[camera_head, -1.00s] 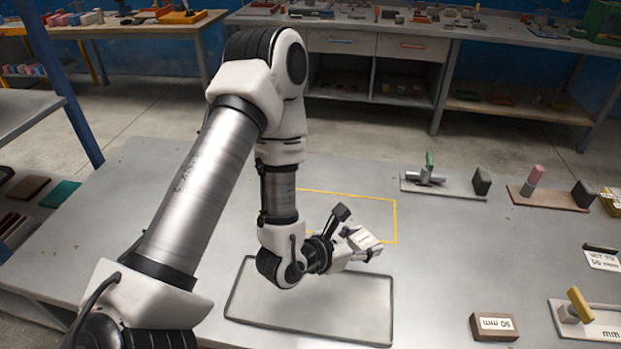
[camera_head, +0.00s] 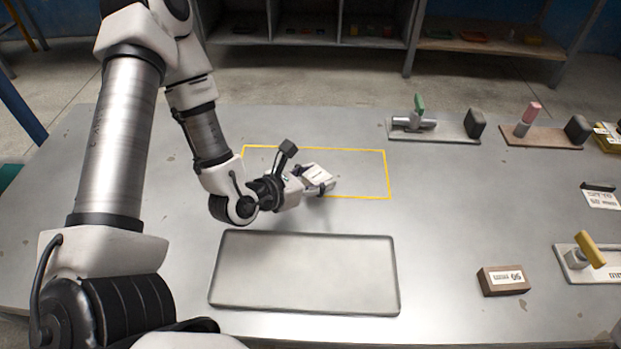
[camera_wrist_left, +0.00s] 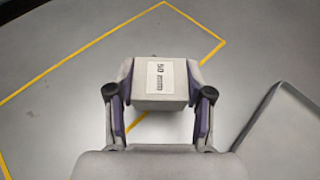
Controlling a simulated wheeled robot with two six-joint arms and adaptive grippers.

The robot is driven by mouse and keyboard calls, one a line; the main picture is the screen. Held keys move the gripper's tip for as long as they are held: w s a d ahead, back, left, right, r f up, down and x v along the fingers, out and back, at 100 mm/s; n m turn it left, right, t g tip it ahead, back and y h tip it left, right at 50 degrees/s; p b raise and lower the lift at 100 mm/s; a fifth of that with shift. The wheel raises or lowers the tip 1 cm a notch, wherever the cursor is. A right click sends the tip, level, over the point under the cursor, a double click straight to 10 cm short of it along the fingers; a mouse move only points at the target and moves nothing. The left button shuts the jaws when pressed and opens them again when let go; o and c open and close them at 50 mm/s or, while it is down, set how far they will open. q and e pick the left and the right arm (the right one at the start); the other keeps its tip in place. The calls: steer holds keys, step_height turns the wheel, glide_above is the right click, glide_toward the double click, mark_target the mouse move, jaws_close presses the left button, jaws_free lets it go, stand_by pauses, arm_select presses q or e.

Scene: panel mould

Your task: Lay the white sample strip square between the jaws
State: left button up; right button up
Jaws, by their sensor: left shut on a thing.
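My left gripper (camera_head: 320,180) is shut on a pale grey-white block (camera_head: 315,174) with a small printed label, which also shows between the fingers in the left wrist view (camera_wrist_left: 160,82). The held block is over the front edge of a yellow outline (camera_head: 388,172) on the table; its height is hard to judge. Clamp-like fixtures stand at the right: one with a green handle (camera_head: 420,103), one with a pink handle (camera_head: 531,112), and one with a yellow handle (camera_head: 589,249). I cannot make out a separate white strip for sure. My right gripper is not in view.
An empty shallow grey tray (camera_head: 305,275) lies in front of the outline. A brown block marked in mm (camera_head: 502,281) lies right of it. A white card (camera_head: 601,198) stands at the right.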

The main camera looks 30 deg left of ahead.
mark_target(315, 170)
arm_select(q)
steer(key=w+a+b, duration=0.2)
steer(key=b, duration=0.1)
steer(key=shift+w+f, duration=0.3)
steer(key=shift+f, duration=0.1)
steer(key=shift+w+a+r+p, duration=0.45)
steer(key=shift+w+a+p, duration=0.3)
steer(key=shift+w, duration=0.05)
steer(key=shift+w+a+f, duration=0.3)
steer(key=shift+w+a, duration=0.5)
steer(key=shift+w, duration=0.05)
step_height(315, 170, down, 4)
steer(key=shift+w+r+b, duration=0.1)
steer(key=shift+r+b, duration=0.1)
steer(key=shift+b, duration=0.5)
steer(key=shift+w+a, duration=0.1)
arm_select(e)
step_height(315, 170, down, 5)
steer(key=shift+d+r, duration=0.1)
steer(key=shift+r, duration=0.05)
arm_select(q)
steer(key=shift+f, duration=0.15)
steer(key=o, duration=1.2)
steer(key=shift+c, duration=0.2)
